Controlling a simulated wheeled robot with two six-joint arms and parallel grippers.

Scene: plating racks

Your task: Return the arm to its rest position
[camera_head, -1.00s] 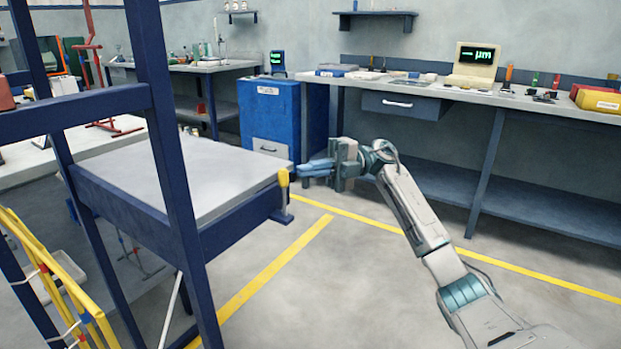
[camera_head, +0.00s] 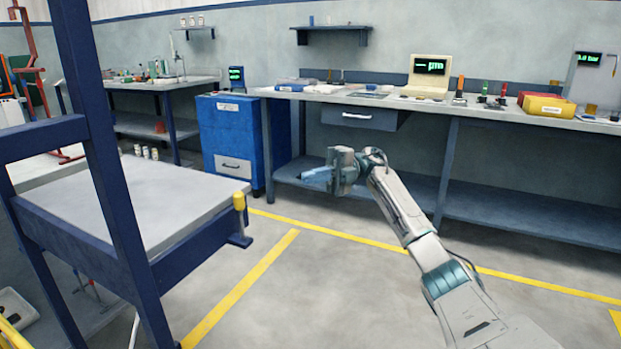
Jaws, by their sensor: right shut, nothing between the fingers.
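My right arm (camera_head: 405,212) reaches in from the lower right. Its gripper (camera_head: 304,174) is shut and empty, pointing left. My left gripper and arm are not in view.
A long workbench (camera_head: 480,105) with instruments and a yellow box (camera_head: 548,105) runs along the back wall. The floor (camera_head: 350,280) with yellow lines is clear.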

